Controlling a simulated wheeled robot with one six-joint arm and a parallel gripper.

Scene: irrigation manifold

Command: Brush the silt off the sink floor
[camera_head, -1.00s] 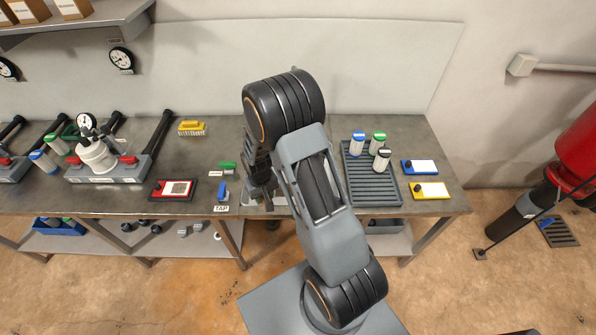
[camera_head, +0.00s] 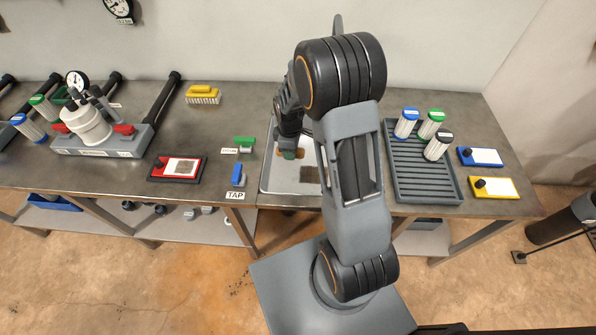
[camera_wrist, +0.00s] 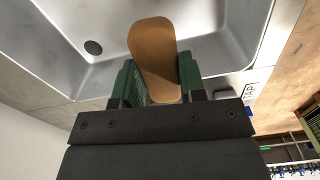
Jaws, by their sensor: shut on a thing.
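My gripper (camera_head: 289,153) is over the left part of the steel sink (camera_head: 272,188), partly hidden by my arm. In the wrist view its green fingers (camera_wrist: 160,82) are shut on a tan, paddle-shaped thing (camera_wrist: 155,48), which looks like the wooden back of a brush. Its underside is hidden, so I cannot tell whether it touches the sink floor. A brown patch, apparently silt (camera_head: 311,174), lies on the sink floor, right of the gripper and partly behind my arm. The round drain (camera_wrist: 93,47) shows in the wrist view.
A yellow brush (camera_head: 203,94) lies at the back of the bench. A blue tap handle (camera_head: 238,175) and a green one (camera_head: 244,143) are left of the sink. A grey rack (camera_head: 447,190) with several capped cylinders is on the right. A red-framed card (camera_head: 177,168) lies farther left.

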